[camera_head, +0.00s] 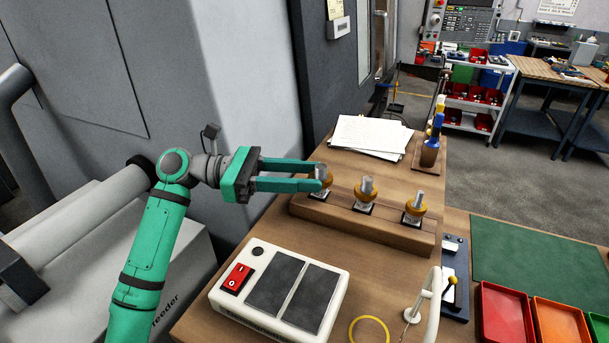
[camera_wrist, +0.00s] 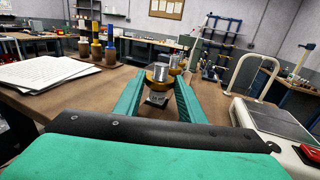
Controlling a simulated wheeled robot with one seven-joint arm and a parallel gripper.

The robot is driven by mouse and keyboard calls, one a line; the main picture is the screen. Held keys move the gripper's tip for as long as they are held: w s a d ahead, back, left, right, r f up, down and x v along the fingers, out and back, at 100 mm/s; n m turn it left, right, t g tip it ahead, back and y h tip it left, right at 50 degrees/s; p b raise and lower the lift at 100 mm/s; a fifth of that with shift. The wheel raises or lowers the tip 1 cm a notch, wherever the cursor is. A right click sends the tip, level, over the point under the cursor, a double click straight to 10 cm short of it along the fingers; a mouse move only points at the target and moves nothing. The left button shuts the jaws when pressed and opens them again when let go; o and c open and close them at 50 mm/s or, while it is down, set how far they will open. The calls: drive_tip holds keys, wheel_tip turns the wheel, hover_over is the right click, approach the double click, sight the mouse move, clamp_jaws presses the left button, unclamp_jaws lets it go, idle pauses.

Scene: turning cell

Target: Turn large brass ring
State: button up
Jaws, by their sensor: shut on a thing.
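A wooden block (camera_head: 390,232) on the bench holds three upright metal pieces, each with a brass ring. My gripper (camera_head: 320,176) is shut on the leftmost brass ring (camera_head: 328,178), with one finger on each side. This ring also shows between the fingers in the wrist view (camera_wrist: 159,76), with a silver cylinder standing up through it. The middle brass ring (camera_head: 364,191) and the right brass ring (camera_head: 415,208) stand free. The fingers partly hide the held ring in the head view. I cannot tell from size alone which ring is largest.
A white box with a red switch (camera_head: 237,277) stands in front of the block. Papers (camera_head: 370,136) and bottles (camera_head: 431,148) are behind it. A white curved stand (camera_head: 434,290) and coloured trays (camera_head: 503,313) are at the right. A grey machine wall (camera_head: 245,70) is close on the left.

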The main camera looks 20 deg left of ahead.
drive_tip(key=o, duration=1)
drive_tip(key=shift+o, duration=0.2)
drive_tip(key=v, duration=1.1)
drive_tip(key=shift+w+d, duration=0.1)
drive_tip(key=shift+d, duration=0.05)
